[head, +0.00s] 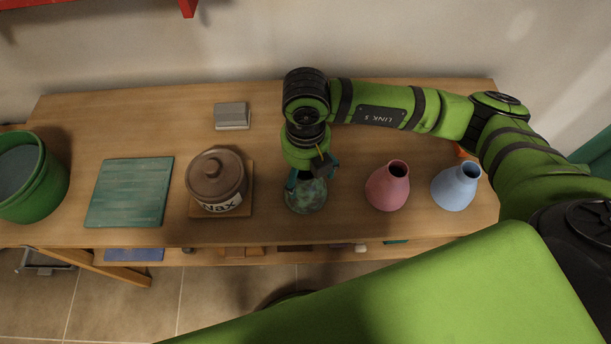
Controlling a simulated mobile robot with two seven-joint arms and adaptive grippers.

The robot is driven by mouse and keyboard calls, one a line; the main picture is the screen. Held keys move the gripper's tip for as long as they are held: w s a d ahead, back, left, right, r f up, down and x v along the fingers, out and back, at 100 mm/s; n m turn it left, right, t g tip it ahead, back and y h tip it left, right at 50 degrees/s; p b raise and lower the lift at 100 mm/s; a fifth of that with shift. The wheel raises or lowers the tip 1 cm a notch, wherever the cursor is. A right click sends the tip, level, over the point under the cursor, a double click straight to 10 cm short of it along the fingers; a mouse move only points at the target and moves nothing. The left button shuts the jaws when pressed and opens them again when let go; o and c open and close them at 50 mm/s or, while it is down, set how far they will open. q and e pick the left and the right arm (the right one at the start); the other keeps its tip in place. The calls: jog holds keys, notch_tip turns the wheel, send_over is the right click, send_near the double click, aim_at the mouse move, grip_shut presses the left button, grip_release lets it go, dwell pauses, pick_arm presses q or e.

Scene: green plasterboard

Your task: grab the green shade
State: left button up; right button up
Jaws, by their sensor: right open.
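The green shade (306,197) is a mottled dark green, vase-like piece on the wooden table, near the front edge at the middle. My right gripper (311,175) points down over it from above, with its teal fingers apart at the shade's upper part. The gripper hides the top of the shade. I cannot tell whether the fingers touch it. My left gripper is not in view.
A pink shade (388,188) and a light blue shade (457,188) stand to the right on the table (270,225). A brown-lidded wax jar (216,182) stands close on the left. Farther left are a teal board (130,192) and a green bucket (38,190). A grey block (232,116) lies behind.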

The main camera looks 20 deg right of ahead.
jog(key=c, duration=1.4)
jog(key=shift+o, duration=0.2)
jog(key=shift+r, duration=0.1)
